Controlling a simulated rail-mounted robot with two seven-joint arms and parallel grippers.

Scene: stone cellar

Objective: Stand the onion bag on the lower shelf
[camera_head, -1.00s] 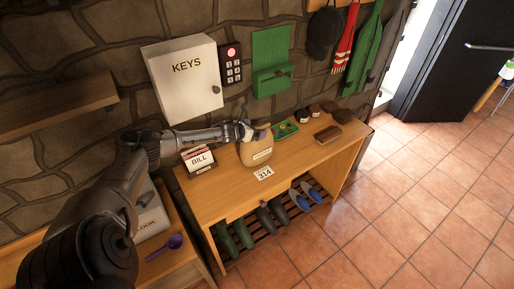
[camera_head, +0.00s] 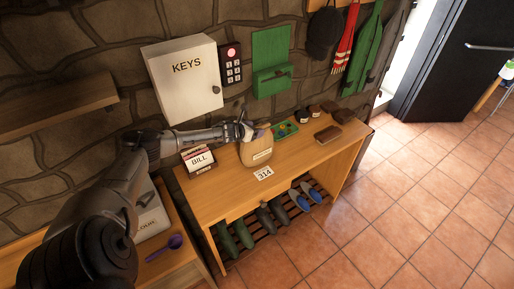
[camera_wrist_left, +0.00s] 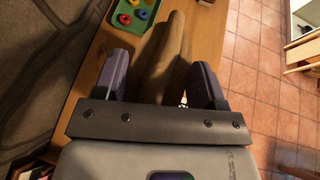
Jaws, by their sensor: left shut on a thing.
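The onion bag (camera_head: 257,153) is a tan sack with a pale label, upright at the wooden table, behind the 314 card. In the wrist view its gathered tan cloth (camera_wrist_left: 165,50) lies between the two purple-grey fingers. My left gripper (camera_head: 252,133) is shut on the top of the bag. It also shows in the wrist view (camera_wrist_left: 158,78). I cannot tell whether the bag's base touches the tabletop. A slatted lower shelf (camera_head: 246,250) with shoes runs under the table, and a wooden wall shelf (camera_head: 60,103) is at the left. My right gripper is not in view.
On the table (camera_head: 222,195) are a BILL card box (camera_head: 199,160), a green tray (camera_head: 285,130), dark jars (camera_head: 309,112) and a brown block (camera_head: 328,134). A white KEYS cabinet (camera_head: 186,80) and a green wall box (camera_head: 271,80) hang behind. Tiled floor is clear at right.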

